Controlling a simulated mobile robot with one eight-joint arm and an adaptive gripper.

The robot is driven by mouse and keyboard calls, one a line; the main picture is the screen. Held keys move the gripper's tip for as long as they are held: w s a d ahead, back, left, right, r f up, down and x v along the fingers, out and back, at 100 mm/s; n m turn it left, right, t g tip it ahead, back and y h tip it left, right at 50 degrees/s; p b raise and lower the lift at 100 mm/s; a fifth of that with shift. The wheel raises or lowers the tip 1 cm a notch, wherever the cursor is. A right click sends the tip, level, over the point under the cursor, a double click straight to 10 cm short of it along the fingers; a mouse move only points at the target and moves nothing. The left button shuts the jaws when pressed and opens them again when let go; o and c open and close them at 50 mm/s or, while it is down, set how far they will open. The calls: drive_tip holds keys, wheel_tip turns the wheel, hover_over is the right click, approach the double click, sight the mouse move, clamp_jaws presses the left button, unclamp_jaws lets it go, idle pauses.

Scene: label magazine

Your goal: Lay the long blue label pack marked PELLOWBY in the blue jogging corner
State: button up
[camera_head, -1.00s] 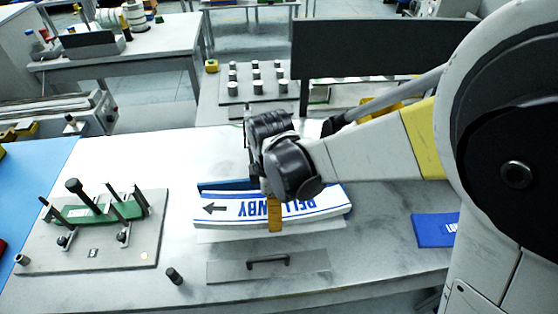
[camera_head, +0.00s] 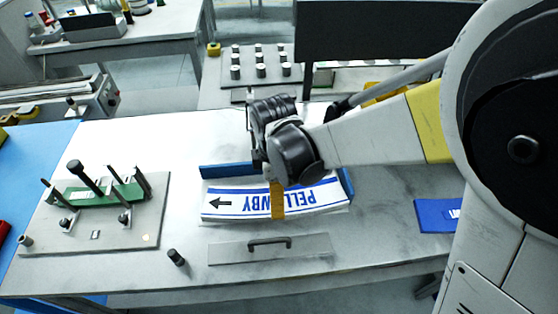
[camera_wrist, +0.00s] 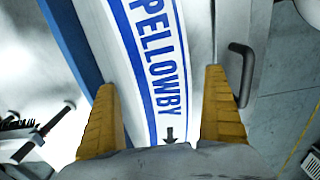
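The long white-and-blue label pack marked PELLOWBY (camera_head: 240,201) lies face up, slightly curved, along the blue jogging corner. The corner's back wall (camera_head: 225,170) runs behind the pack and its short side wall (camera_head: 346,183) stands at the right end. My gripper (camera_head: 277,200) comes down over the middle of the pack. In the wrist view its yellow fingers (camera_wrist: 162,115) stand on both long sides of the pack (camera_wrist: 140,45), which fills most of the space between them. The pack's contact with the plate below is hidden.
A clear plate with a black handle (camera_head: 270,247) lies in front of the corner. A fixture with a green block and black posts (camera_head: 105,195) stands at left. A small black peg (camera_head: 176,257) stands nearby. A blue pack (camera_head: 437,215) lies at right.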

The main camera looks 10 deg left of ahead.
drive_tip(key=shift+r, duration=0.15)
wheel_tip(320, 180, up, 13)
drive_tip(key=p, duration=0.5)
drive_tip(key=s+d+r+m+t, duration=0.1)
drive_tip(key=d+r+m+t, duration=0.1)
drive_tip(key=d+m, duration=0.5)
drive_tip(key=s+d+r+m+t, duration=0.2)
drive_tip(key=d+m, duration=0.5)
drive_tip(key=d, duration=0.3)
drive_tip(key=s+d+r+m+t, duration=0.2)
drive_tip(key=d+m+t, duration=0.1)
drive_tip(key=d+m, duration=0.3)
drive_tip(key=shift+s+d+r+m, duration=0.25)
drive_tip(key=shift+d+r+m, duration=0.15)
drive_tip(key=shift+d, duration=0.85)
drive_tip(key=shift+f, duration=0.1)
wheel_tip(320, 180, down, 7)
drive_tip(key=b, duration=0.7)
drive_tip(key=shift+b, duration=0.3)
drive_tip(key=shift+f, duration=0.1)
